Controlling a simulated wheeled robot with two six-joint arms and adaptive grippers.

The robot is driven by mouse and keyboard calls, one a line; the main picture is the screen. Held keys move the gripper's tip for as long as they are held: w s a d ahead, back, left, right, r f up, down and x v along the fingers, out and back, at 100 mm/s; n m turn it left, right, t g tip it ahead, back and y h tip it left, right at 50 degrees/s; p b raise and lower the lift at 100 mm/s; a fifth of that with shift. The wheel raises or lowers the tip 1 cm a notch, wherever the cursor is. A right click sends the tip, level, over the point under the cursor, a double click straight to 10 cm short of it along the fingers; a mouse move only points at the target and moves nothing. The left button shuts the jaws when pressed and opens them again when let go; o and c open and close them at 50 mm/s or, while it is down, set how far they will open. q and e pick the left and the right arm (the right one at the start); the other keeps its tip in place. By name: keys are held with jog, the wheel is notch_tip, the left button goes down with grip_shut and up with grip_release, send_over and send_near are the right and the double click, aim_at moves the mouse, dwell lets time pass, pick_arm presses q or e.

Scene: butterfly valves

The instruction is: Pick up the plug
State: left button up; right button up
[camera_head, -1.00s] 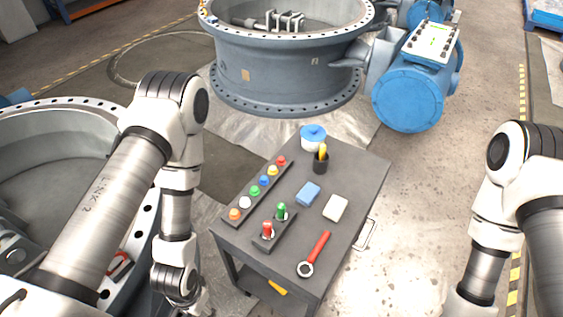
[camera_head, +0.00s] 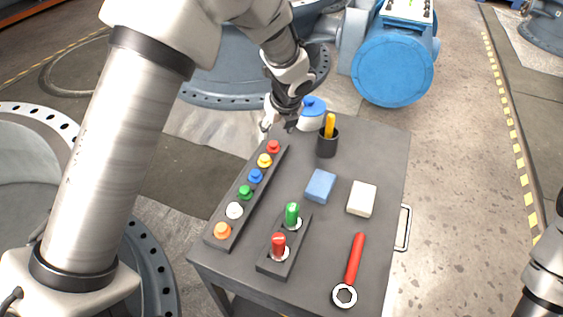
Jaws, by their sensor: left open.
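Several coloured plugs stand in a row in a long dark rack on the left side of the cart top: an orange plug (camera_head: 222,230), a white plug (camera_head: 234,210), a green plug (camera_head: 245,192), a blue plug (camera_head: 255,176), a yellow plug (camera_head: 264,160) and a red plug (camera_head: 273,147). My left gripper (camera_head: 277,127) is open above the far end of the rack, just beyond the red plug and beside the blue-lidded white pot (camera_head: 312,112). Its fingers are small and partly hidden by its own body. My right gripper is out of view; only part of my right arm shows at the right edge.
The grey cart top (camera_head: 383,150) also holds a black cup (camera_head: 328,142) with a yellow item, a blue block (camera_head: 320,186), a white block (camera_head: 361,198) and a red-handled wrench (camera_head: 352,270). A short rack (camera_head: 270,264) holds a larger green and a red piece. Large valves stand around.

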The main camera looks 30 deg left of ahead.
aim_at(274, 143)
pick_arm(q)
jog(key=shift+d, duration=0.15)
jog(key=b+x, duration=0.2)
jog(key=x, duration=0.5)
jog(key=shift+s+f+b, duration=0.15)
jog(key=shift+b, duration=0.2)
jog(key=shift+f, duration=0.15)
jog(key=c, duration=0.9)
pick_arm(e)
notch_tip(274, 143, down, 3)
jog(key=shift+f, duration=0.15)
